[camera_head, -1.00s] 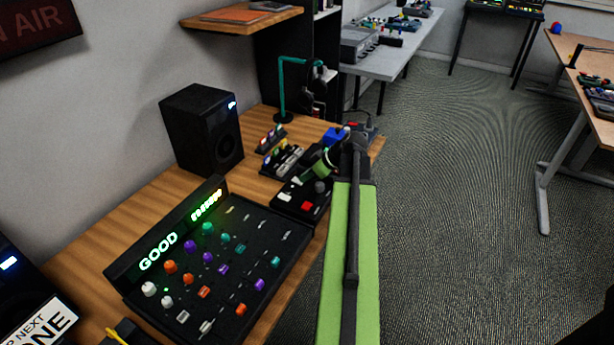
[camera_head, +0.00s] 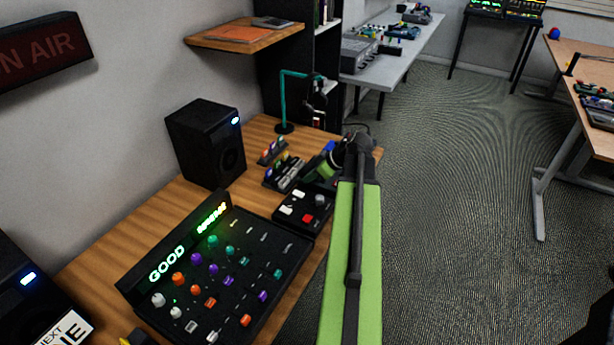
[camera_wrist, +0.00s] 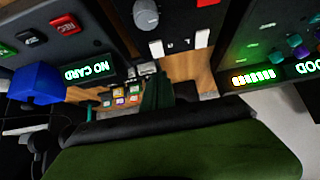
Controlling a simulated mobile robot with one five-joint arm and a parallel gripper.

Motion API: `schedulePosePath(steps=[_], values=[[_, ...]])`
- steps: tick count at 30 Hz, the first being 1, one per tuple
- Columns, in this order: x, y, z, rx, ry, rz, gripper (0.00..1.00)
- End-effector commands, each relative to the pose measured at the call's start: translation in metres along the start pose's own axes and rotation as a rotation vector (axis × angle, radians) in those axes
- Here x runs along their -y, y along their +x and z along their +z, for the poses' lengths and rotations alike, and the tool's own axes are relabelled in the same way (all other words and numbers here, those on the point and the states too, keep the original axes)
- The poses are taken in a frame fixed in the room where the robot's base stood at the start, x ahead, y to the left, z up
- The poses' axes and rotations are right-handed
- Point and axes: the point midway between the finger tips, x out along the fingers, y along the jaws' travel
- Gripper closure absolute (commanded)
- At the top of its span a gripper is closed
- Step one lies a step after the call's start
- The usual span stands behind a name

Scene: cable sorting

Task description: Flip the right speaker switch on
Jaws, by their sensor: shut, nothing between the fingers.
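The right speaker (camera_head: 207,143) is a black box at the back of the wooden desk, by the wall. A small blue-white light (camera_head: 236,121) glows high on its front; I cannot tell a separate switch there. The left speaker (camera_head: 15,285) is cut off at the lower left edge and also shows a lit light. My gripper (camera_head: 322,165) is right of the right speaker, well apart from it, over the desk's far right part and partly hidden by my arm. In the wrist view its dark green fingers (camera_wrist: 157,90) are shut and empty.
A mixer (camera_head: 215,272) with coloured knobs and a "GOOD" display fills the desk front. Bare desk (camera_head: 150,220) lies between mixer and speaker.

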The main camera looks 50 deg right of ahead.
Motion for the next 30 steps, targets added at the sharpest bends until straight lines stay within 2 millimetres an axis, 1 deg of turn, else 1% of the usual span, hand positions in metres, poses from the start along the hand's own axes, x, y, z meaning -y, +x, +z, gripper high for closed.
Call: schedulePosePath(steps=[1, 3, 6, 10, 15, 30], values=[[0.001, -0.021, -0.001, 0.0, 0.003, 0.004, 1.0], [0.001, -0.037, 0.003, 0.0, 0.003, 0.003, 1.0], [0.001, -0.057, 0.008, 0.0, 0.002, 0.003, 1.0], [0.001, -0.074, 0.014, 0.0, 0.001, 0.002, 1.0], [0.0, -0.083, 0.018, 0.0, 0.0, 0.002, 1.0], [0.001, -0.081, 0.018, 0.0, -0.001, 0.0, 1.0]])
